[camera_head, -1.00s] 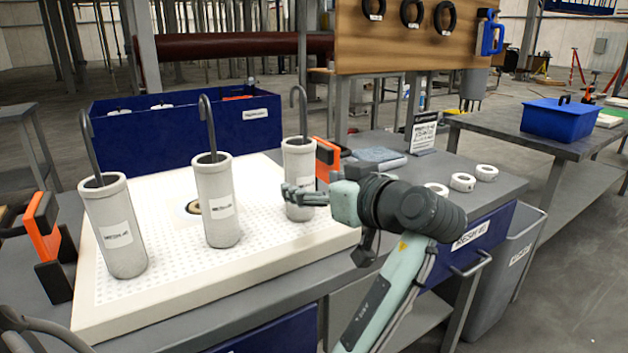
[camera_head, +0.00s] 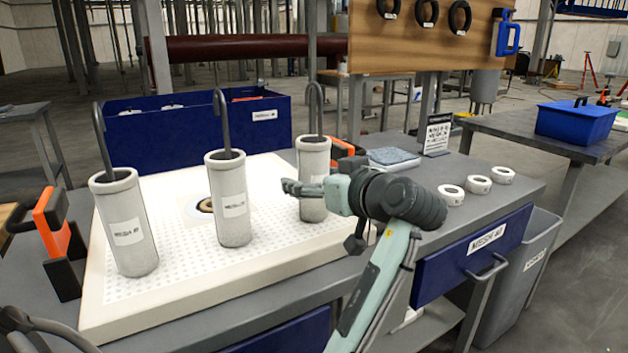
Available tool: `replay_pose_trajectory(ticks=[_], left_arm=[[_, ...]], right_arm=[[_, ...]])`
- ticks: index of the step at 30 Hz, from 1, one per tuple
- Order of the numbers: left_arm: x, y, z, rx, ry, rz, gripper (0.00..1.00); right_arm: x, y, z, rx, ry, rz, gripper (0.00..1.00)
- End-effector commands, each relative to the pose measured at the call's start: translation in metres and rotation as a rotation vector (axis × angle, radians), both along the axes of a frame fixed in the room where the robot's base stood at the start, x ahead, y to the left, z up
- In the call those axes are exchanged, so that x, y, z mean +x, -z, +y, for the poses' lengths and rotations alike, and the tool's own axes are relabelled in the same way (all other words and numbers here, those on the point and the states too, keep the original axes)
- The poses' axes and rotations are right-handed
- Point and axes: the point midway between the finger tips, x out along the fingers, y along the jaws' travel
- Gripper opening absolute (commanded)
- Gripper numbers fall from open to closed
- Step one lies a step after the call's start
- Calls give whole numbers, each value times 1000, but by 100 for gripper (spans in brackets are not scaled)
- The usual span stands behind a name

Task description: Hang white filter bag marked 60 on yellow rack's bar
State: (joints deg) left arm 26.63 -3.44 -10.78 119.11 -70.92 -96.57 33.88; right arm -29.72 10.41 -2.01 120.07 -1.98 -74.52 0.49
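Three white cylindrical filter bags with dark hooked rods stand on a white perforated board: a left bag (camera_head: 126,250), a middle bag (camera_head: 230,190) and a right bag (camera_head: 312,160). Each rod rises from its bag's top and curves into a hook. The bag labels are too small to read surely. No yellow rack or bar can be made out.
A blue bin (camera_head: 200,135) stands behind the board. Orange-and-black holders (camera_head: 52,235) stand at the left. White rings (camera_head: 478,184) lie on the bench's right end, above a blue drawer (camera_head: 470,250). A pegboard (camera_head: 440,50) rises behind. A blue box (camera_head: 575,120) sits on another table.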

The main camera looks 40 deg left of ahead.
Motion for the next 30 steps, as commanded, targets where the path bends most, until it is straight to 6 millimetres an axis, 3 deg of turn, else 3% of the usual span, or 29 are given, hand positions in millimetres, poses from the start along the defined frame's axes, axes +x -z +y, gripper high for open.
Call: replay_pose_trajectory(ticks=[1, 10, 30], left_arm=[[0, 0, 0, 0, 0, 0, 62], [0, 0, 0, 0, 0, 0, 26], [0, -33, 0, -1, 0, -2, 25]], right_arm=[[0, 0, 0, 0, 0, 0, 20], [-1, 2, 1, 2, 1, 4, 20], [0, -25, 1, 3, 1, 2, 20]])
